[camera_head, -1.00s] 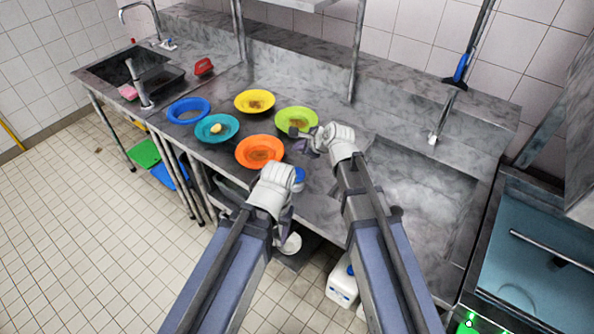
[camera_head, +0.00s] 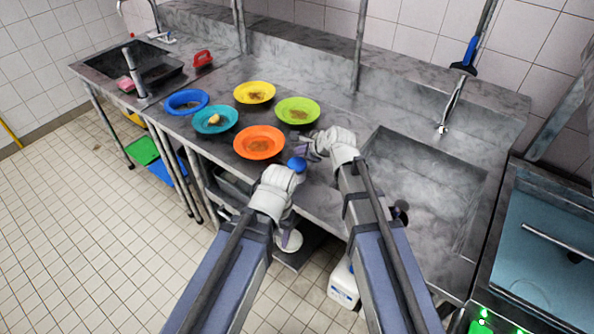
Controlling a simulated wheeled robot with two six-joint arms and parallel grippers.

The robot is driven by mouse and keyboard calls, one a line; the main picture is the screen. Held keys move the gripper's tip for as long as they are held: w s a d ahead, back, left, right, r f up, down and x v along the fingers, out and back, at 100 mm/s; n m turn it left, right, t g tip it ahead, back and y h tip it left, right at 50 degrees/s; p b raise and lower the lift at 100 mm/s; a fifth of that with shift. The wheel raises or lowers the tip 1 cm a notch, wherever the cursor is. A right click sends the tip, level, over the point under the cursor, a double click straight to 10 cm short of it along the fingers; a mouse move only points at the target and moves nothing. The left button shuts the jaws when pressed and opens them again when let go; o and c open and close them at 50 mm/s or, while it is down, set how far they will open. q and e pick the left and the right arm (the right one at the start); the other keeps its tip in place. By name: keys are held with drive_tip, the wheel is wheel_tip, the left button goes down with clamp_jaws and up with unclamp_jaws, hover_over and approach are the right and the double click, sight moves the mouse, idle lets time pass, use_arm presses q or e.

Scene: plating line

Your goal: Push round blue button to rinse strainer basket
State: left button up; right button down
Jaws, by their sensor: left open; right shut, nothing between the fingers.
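A round blue button (camera_head: 297,165) shows at the counter's front edge, just above the wrist of my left arm. My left gripper (camera_head: 289,220) points down below that wrist, in front of the counter edge. It is open and seems empty; its fingers are partly hidden by the wrist. I cannot tell if any part of it touches the button. My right gripper (camera_head: 308,147) is shut and empty over the counter, just right of the orange plate and above the button. I cannot make out a strainer basket.
Orange (camera_head: 259,142), green (camera_head: 298,110), yellow (camera_head: 255,92), teal (camera_head: 215,119) and blue (camera_head: 186,102) plates lie on the counter, several with food scraps. A sunken basin (camera_head: 425,185) with a tap (camera_head: 443,128) is right. A sink (camera_head: 125,68) is far left.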

sight(296, 161)
use_arm(q)
drive_tip(key=shift+f+b, duration=0.6)
drive_tip(key=shift+f, duration=0.5)
use_arm(e)
drive_tip(key=shift+f, duration=1.05)
use_arm(q)
drive_tip(key=shift+f+b, duration=0.4)
use_arm(e)
drive_tip(key=shift+f, duration=0.4)
use_arm(q)
drive_tip(key=shift+f+b, duration=0.75)
drive_tip(key=shift+b, duration=0.05)
use_arm(e)
drive_tip(key=shift+f, duration=0.8)
use_arm(q)
drive_tip(key=shift+r, duration=0.15)
use_arm(e)
drive_tip(key=shift+r, duration=0.15)
use_arm(q)
drive_tip(key=shift+r+p, duration=1.05)
drive_tip(key=shift+p, duration=0.2)
use_arm(e)
drive_tip(key=shift+r, duration=1.05)
use_arm(q)
drive_tip(key=shift+r, duration=0.1)
use_arm(e)
drive_tip(key=shift+r, duration=0.15)
